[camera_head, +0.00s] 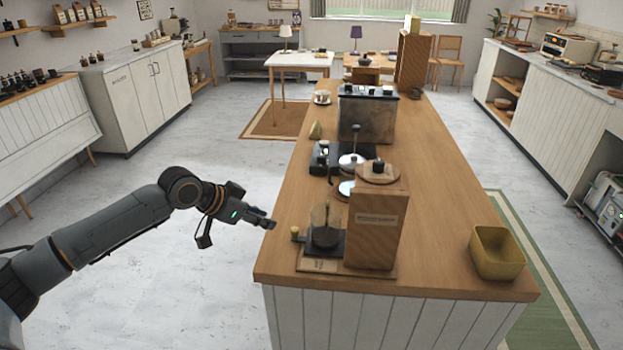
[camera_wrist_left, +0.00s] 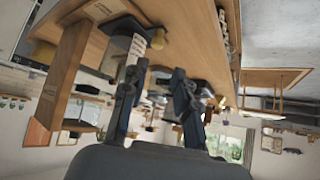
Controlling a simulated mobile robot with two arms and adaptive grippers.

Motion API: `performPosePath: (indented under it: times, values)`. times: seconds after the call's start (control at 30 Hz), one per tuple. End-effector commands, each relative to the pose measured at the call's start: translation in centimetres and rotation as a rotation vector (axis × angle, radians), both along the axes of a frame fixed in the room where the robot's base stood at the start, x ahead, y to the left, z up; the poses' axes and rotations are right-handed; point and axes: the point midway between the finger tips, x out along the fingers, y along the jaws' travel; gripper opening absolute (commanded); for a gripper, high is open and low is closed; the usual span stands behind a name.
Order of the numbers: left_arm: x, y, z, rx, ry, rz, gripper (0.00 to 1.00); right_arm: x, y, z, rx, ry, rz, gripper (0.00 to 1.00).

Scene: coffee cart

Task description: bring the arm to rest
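My left arm comes in from the left in the head view. Its gripper (camera_head: 266,220) is near the left edge of the wooden counter (camera_head: 450,190), to the left of the wooden box-shaped coffee machine (camera_head: 376,228). In the left wrist view, which is strongly tilted, the two dark fingers of the left gripper (camera_wrist_left: 158,85) stand apart with nothing between them. That gripper is open and empty. Whether the fingertips are over the counter edge or just beside it is hard to tell. My right gripper shows in neither view.
A dark device with a clear container (camera_head: 326,225) stands close to the gripper. A kettle (camera_head: 352,158), a metal machine (camera_head: 368,112) and a yellow bin (camera_head: 497,253) are also on the counter. The floor (camera_head: 200,290) left of the counter is free.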

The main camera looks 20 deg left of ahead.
Motion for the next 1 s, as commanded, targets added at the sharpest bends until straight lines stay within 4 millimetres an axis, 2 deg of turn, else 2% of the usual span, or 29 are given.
performPosePath:
  times: [0.17, 0.27, 0.37, 0.47, 0.5, 0.63, 0.77, 1.0]
  values:
    - [-0.3, -0.6, -0.7, 0.003, 0.008, -0.011, 0.30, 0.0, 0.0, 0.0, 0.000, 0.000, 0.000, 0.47]
    - [-1.5, -3.0, -3.0, 0.014, 0.038, -0.052, 0.30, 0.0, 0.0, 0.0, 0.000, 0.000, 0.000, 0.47]
    - [-4.0, -6.9, -6.8, 0.034, 0.084, -0.114, 0.30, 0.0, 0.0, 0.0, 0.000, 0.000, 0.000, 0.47]
    - [-7.6, -11.3, -10.7, 0.055, 0.126, -0.168, 0.30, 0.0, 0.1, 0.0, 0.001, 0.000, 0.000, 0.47]
    - [-9.3, -13.0, -12.1, 0.062, 0.142, -0.182, 0.30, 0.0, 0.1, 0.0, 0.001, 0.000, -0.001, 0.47]
    - [-15.0, -17.1, -15.3, 0.079, 0.186, -0.165, 0.30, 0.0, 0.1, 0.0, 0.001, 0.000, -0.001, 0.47]
    - [-19.6, -18.4, -16.7, 0.098, 0.231, -0.073, 0.30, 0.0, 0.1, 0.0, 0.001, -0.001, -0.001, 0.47]
    - [-25.4, -17.3, -17.5, 0.132, 0.320, 0.113, 0.30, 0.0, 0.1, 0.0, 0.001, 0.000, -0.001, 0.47]
